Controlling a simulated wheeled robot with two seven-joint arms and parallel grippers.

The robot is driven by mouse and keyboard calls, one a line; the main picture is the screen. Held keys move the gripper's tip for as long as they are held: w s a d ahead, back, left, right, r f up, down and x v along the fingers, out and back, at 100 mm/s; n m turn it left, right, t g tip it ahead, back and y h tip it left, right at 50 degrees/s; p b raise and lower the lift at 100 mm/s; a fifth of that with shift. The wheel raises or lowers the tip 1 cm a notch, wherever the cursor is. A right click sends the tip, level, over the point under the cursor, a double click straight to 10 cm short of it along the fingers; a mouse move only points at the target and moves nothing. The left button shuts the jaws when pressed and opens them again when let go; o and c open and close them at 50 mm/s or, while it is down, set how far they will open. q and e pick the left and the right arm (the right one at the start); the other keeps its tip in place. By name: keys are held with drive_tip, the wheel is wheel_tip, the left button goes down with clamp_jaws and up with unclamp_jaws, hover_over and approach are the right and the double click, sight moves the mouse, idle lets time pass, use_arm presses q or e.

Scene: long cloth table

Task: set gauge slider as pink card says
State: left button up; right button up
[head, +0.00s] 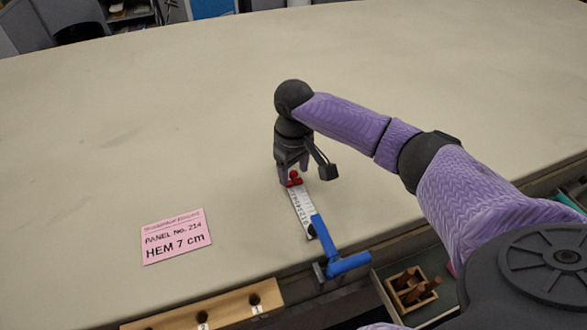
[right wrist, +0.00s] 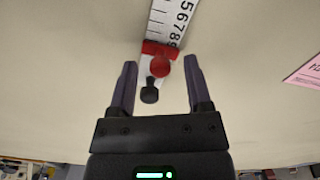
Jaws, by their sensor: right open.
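The pink card (head: 176,236) lies flat on the table left of the gauge and reads "PANEL No. 214, HEM 7 cm". The gauge (head: 303,211) is a white ruler with black numerals and a blue part at its near end. Its red slider (head: 294,179) is at the far end; in the right wrist view the red slider (right wrist: 161,54) sits just past the 9. A dark knob (right wrist: 150,91) is beyond it. My right gripper (right wrist: 160,64) is open, its fingertips on either side of the red knob; whether they touch it is unclear. My left gripper is not in view.
A blue clamp-like bar (head: 348,264) is at the table's front edge by the gauge. A wooden strip with holes (head: 225,306) and a small wooden box (head: 412,290) of brown pieces are along the front. The cloth table (head: 120,130) is otherwise clear.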

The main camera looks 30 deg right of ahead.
clamp_jaws()
idle(1.3)
